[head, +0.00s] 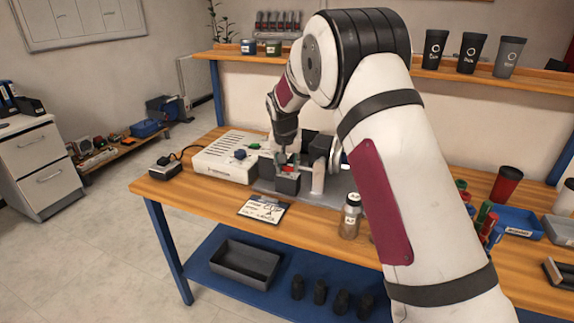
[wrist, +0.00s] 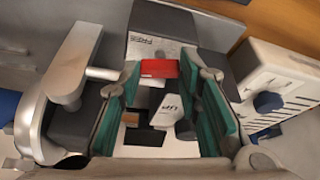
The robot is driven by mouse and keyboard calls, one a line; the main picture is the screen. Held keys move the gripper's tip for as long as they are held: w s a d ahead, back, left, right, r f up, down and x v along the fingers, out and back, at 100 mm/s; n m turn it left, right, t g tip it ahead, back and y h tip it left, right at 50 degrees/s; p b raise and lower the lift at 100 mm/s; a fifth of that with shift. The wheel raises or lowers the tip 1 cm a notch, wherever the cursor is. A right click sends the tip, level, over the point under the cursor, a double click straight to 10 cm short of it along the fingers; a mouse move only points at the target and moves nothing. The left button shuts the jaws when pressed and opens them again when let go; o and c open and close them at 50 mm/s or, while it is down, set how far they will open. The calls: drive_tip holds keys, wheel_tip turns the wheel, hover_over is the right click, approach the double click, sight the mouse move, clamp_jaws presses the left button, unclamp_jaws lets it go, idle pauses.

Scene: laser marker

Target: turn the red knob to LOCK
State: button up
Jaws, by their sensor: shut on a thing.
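The red knob (wrist: 159,68) shows in the wrist view as a short red bar between the tips of my gripper (wrist: 159,80). The teal-padded fingers stand on either side of it, shut on it. Beside it is a grey block (wrist: 152,48) with lettering that seems to read FREE. I cannot make out a LOCK mark. In the head view my gripper (head: 284,160) points down at the dark fixture (head: 287,184) on the bench, and the knob is mostly hidden there.
A card (head: 263,209) and a capped jar (head: 350,216) are in front. Cups and blue bins (head: 518,221) are at the right. My arm hides the bench's middle right.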

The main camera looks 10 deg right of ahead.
drive_tip(key=n, duration=0.1)
drive_tip(key=n+y, duration=0.1)
drive_tip(key=n, duration=0.1)
drive_tip(key=shift+d+n, duration=0.25)
drive_tip(key=shift+n, duration=0.05)
drive_tip(key=n+y+b, duration=0.1)
drive_tip(key=n+y, duration=0.1)
drive_tip(key=n, duration=0.2)
drive_tip(key=shift+d+n, duration=0.15)
drive_tip(key=shift+n, duration=0.15)
drive_tip(key=n, duration=0.2)
drive_tip(key=n+y, duration=0.1)
drive_tip(key=n, duration=0.1)
drive_tip(key=shift+w+g+y+b, duration=0.1)
drive_tip(key=shift+g+y+b, duration=0.2)
drive_tip(key=shift+g+b, duration=0.1)
drive_tip(key=shift+n+g+y+b, duration=0.3)
drive_tip(key=shift+n+g+b, duration=0.1)
drive_tip(key=shift+n, duration=1)
drive_tip(key=shift+d, duration=0.1)
drive_tip(key=o, duration=1.1)
drive_tip(key=shift+o, duration=0.2)
